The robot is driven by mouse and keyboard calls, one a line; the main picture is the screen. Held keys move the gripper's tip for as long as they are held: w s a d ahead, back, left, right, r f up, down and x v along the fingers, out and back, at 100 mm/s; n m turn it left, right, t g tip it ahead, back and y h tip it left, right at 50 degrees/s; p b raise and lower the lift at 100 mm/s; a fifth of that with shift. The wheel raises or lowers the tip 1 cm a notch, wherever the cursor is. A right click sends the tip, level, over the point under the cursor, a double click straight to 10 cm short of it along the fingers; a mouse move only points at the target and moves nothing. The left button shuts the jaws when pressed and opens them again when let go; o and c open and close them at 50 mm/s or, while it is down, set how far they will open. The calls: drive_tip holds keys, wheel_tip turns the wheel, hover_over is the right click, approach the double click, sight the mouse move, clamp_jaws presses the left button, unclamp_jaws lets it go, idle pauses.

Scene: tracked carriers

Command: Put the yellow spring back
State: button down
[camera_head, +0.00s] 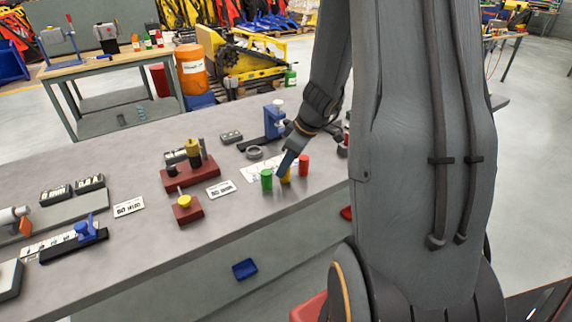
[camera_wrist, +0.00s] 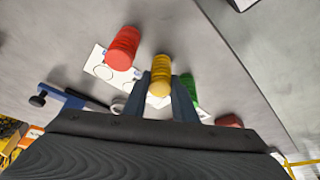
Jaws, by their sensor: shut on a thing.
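The yellow spring (camera_wrist: 160,75) stands between the fingers of my gripper (camera_wrist: 170,92) in the wrist view, and the fingers are shut on it. In the head view the yellow spring (camera_head: 286,176) is partly hidden by my gripper (camera_head: 283,170). A green spring (camera_head: 266,179) stands just left of it and a red spring (camera_head: 304,165) just right. The red spring (camera_wrist: 122,47) and green spring (camera_wrist: 188,90) also show in the wrist view. A white sheet with drawn circles (camera_head: 255,174) lies behind the springs. I cannot tell whether the yellow spring touches the table.
The grey workbench (camera_head: 130,240) carries a red block with yellow and dark cylinders (camera_head: 190,172), a smaller red block with a yellow knob (camera_head: 186,208), and a blue clamp-like device (camera_head: 273,122). A metal ring (camera_head: 254,152) lies near the sheet. The bench front near the springs is clear.

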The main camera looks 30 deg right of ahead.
drive_tip(key=shift+f, duration=0.15)
drive_tip(key=c, duration=1.5)
unclamp_jaws()
drive_tip(key=shift+o, duration=0.2)
drive_tip(key=shift+d+r, duration=0.15)
drive_tip(key=shift+r, duration=0.3)
drive_tip(key=b+v, duration=0.2)
drive_tip(key=v, duration=0.8)
drive_tip(key=s+a+f+m+g+h, duration=0.1)
drive_tip(key=s+a+f+m, duration=0.2)
drive_tip(key=s+a, duration=0.3)
drive_tip(key=s+a+f+m+g+h, duration=0.1)
drive_tip(key=s+a+f+m, duration=0.2)
drive_tip(key=s+a, duration=0.3)
drive_tip(key=a+m, duration=0.1)
drive_tip(key=a, duration=0.4)
drive_tip(key=shift+a+g+h, duration=0.25)
drive_tip(key=shift+g+h, duration=0.05)
